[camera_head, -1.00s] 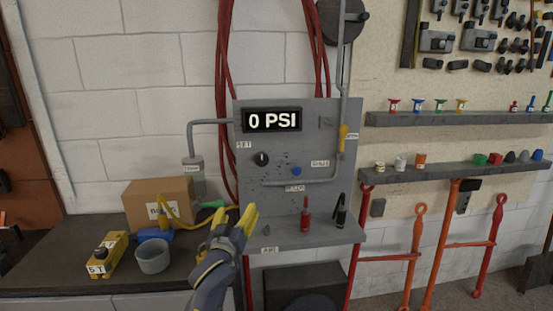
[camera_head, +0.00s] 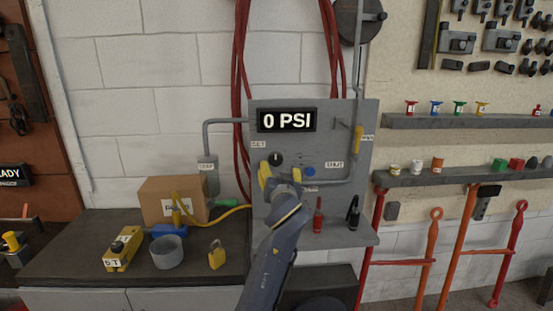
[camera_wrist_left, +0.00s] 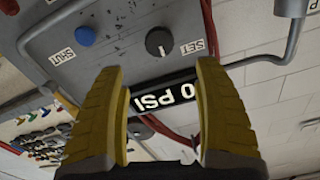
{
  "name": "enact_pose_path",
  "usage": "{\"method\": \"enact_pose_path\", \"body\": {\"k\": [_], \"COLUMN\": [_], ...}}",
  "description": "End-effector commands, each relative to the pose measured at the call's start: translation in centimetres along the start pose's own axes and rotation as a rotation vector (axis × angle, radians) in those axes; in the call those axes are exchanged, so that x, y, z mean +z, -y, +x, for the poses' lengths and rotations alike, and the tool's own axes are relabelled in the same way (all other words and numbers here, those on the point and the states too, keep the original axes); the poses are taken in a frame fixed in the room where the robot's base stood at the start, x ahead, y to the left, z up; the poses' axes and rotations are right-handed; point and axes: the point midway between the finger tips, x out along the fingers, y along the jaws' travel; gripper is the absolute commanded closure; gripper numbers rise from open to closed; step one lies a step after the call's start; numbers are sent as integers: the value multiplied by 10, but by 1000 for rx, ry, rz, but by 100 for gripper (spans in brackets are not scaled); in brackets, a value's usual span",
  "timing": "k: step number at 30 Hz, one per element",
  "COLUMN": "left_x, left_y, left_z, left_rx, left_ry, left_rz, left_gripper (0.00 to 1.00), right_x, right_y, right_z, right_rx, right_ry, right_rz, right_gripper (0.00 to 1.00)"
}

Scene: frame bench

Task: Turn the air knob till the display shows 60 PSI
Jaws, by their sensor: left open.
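The display (camera_head: 287,120) on the grey panel reads 0 PSI; it also shows upside down in the left wrist view (camera_wrist_left: 168,104). A black round knob (camera_head: 275,159) with a white mark sits below the display, near a SET label. In the left wrist view the knob (camera_wrist_left: 159,42) lies ahead of and between my fingers. My left gripper (camera_head: 281,175), with yellow fingers, is open and empty, just below the knob and apart from it. My right gripper is not in view.
A blue button (camera_head: 309,171) by a SHUT label and a yellow-handled valve (camera_head: 358,138) are right of the knob. A red bottle-like tool (camera_head: 318,216) stands on the panel's shelf. A cardboard box (camera_head: 170,201), a grey cup (camera_head: 167,252) and a yellow padlock (camera_head: 216,256) are on the bench.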

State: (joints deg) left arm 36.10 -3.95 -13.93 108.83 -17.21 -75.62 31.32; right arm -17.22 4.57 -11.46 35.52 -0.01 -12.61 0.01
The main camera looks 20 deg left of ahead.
Motion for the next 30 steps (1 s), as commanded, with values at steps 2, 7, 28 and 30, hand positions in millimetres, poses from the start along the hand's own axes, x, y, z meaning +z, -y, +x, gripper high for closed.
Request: {"method": "enact_pose_path", "body": {"k": [2, 7, 28, 30], "left_x": [0, -1, 0, 0], "left_y": [1, 1, 0, 0], "left_z": [16, 47, 119, 120], "left_rx": [-1, -1, 0, 0], "left_ry": [-1, -1, 0, 0], "left_rz": [4, 3, 0, 0], "left_gripper": [31, 31, 31, 31], "right_x": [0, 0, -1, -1], "right_y": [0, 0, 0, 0], "right_z": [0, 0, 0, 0], "right_rx": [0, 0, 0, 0], "right_ry": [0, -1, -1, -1], "right_rz": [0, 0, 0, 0], "right_gripper": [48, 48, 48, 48]}}
